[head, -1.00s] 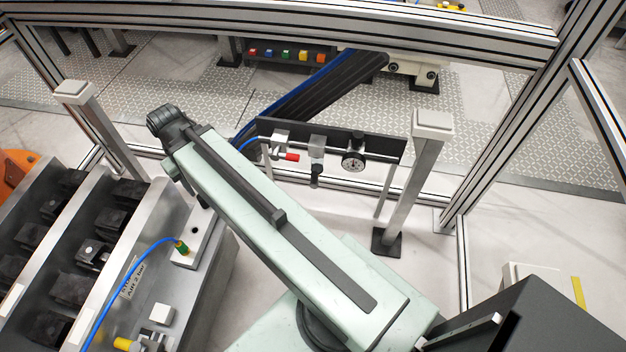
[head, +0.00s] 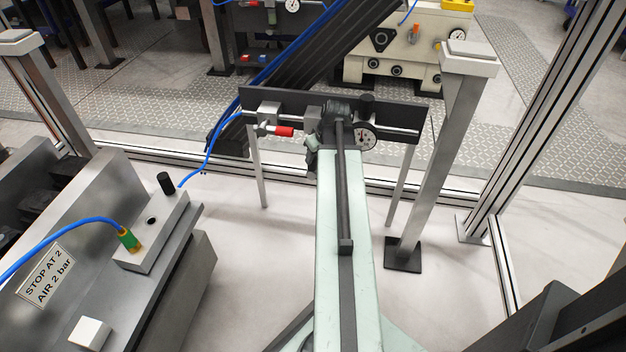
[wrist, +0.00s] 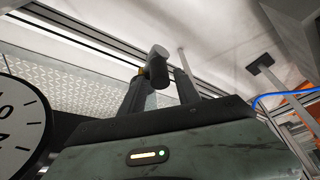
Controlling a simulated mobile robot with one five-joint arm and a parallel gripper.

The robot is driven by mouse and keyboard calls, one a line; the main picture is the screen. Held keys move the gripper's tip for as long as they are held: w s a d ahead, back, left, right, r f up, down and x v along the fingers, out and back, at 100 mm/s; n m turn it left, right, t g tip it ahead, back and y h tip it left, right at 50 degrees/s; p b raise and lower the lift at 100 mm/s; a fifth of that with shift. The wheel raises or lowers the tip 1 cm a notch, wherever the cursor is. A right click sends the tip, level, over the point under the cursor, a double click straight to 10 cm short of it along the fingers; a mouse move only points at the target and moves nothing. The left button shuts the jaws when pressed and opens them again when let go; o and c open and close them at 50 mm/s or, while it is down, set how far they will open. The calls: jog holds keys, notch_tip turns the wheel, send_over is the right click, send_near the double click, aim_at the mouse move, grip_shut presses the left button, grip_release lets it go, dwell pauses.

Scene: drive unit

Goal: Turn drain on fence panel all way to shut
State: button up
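The dark fence panel (head: 398,112) stands on two legs ahead of me, carrying a red-handled valve (head: 284,132), a round gauge (head: 364,138) and a grey unit (head: 313,116) between them. My gripper (head: 333,112) is at the panel just left of the gauge and covers the lower part of that unit, so the drain is hidden in the head view. In the wrist view my gripper's two dark fingers (wrist: 162,92) stand apart. A grey rounded piece with a yellow bit (wrist: 160,62) shows by their tips; I cannot tell whether it is the drain or whether they touch it.
A metal post (head: 430,165) stands close right of the panel. A machine block with a blue hose (head: 70,232) and a "STOP AT 2 AIR 2 bar" label (head: 45,277) is at the left. A dark conveyor (head: 335,50) lies behind. Floor below the panel is clear.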

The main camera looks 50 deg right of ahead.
aim_at(311, 166)
jog(key=shift+d, duration=0.15)
jog(key=b+x, duration=0.7)
jog(key=x, duration=0.1)
jog(key=shift+r, duration=0.15)
jog(key=shift+c, duration=0.2)
grip_shut()
dwell(0.9)
